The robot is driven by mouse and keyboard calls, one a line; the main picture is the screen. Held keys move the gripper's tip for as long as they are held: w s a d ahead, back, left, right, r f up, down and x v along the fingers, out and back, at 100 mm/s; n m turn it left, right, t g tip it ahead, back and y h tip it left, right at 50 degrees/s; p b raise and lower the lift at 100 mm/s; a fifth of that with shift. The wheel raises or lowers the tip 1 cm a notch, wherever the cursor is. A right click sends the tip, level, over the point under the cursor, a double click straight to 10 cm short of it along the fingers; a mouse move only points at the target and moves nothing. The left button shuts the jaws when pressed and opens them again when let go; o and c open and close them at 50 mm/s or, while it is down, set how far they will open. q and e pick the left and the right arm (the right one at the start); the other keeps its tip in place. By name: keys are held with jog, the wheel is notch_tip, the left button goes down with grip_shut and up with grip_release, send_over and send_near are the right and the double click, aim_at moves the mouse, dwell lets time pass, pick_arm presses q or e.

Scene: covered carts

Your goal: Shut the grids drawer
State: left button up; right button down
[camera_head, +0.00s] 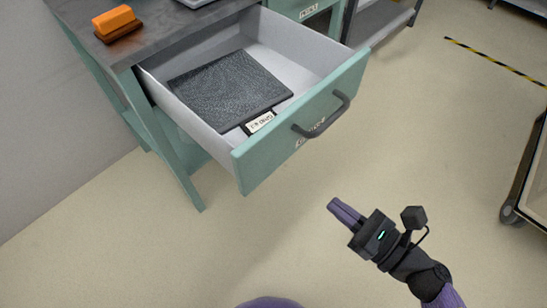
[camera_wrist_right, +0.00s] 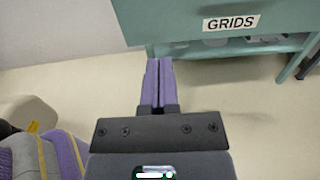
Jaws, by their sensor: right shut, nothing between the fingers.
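The grids drawer (camera_head: 300,125) stands pulled out of a green workbench in the head view. It has a green front, a dark bar handle (camera_head: 322,118) and pale inner walls. Inside lies a dark speckled mat (camera_head: 228,84) with a small label card (camera_head: 261,122). In the right wrist view the drawer front (camera_wrist_right: 180,18) carries a label (camera_wrist_right: 231,23) reading GRIDS. My right gripper (camera_head: 333,205) is shut and empty, in front of and below the drawer front, apart from it. Its purple fingers also show in the right wrist view (camera_wrist_right: 158,65). My left gripper is not in view.
An orange-topped brush (camera_head: 116,22) lies on the dark bench top (camera_head: 170,22). Another green drawer front (camera_head: 305,10) is behind. A cart (camera_head: 537,180) with a black wheel stands at the right edge. The floor between is clear.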

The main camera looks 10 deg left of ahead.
aim_at(272, 155)
jog(key=b+x, duration=0.1)
jog(key=x, duration=1.1)
jog(key=shift+w+a, duration=0.4)
jog(key=shift+a, duration=0.15)
jog(key=shift+r, duration=0.1)
jog(key=shift+a, duration=0.1)
